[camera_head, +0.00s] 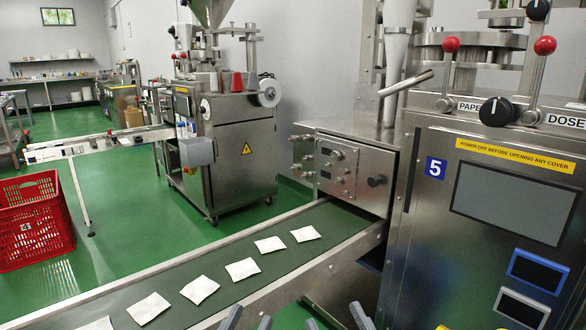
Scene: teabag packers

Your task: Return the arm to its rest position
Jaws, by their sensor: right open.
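My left gripper (272,322) shows only as grey fingertips at the bottom edge, in front of the near side of the conveyor. My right gripper (398,321) is open at the bottom edge, to the right of the left one, in front of the packing machine. I see nothing held in the visible part of either gripper. Both arms are outside the picture.
Several white teabag packets (242,268) lie in a row on the green conveyor belt (336,220). The steel packing machine (424,262) marked 5 fills the right side. A red crate (35,215) stands on the floor at left. A second machine (240,135) stands behind.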

